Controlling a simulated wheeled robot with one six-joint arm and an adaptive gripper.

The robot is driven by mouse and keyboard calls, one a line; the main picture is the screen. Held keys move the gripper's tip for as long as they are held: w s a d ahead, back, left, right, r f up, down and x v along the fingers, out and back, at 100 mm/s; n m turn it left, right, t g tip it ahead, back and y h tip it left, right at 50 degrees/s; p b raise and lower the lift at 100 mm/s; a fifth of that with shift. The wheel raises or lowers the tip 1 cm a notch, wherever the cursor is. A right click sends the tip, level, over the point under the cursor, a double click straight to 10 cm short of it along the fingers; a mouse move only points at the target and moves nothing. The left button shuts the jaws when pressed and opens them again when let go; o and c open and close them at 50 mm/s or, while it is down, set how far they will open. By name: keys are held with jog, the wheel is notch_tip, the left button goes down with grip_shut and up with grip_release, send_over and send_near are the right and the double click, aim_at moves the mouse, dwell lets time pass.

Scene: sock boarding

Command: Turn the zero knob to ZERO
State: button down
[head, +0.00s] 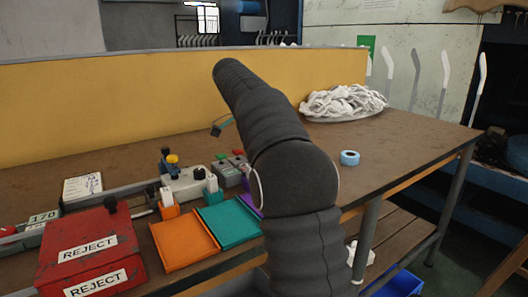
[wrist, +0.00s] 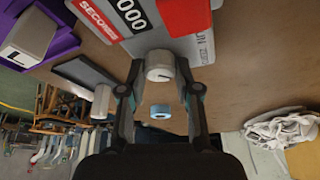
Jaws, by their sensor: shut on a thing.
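The zero knob (wrist: 159,66) is a short pale grey cylinder with a dark mark on its face. It shows in the wrist view, at the edge of a grey box (wrist: 142,43) with red and black labels, one reading "000". My gripper (wrist: 160,70) has one finger on each side of the knob and is shut on it. In the head view my dark arm stands in front and hides the gripper and the knob.
A blue tape roll (head: 349,158) and a white pile (head: 345,102) lie on the brown table (head: 400,140). A yellow panel (head: 100,110) runs behind.

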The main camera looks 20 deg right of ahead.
dwell(0.3)
jog(key=c, duration=1.1)
grip_release()
jog(key=shift+r, duration=0.1)
jog(key=v, duration=0.7)
jog(key=shift+r, duration=0.2)
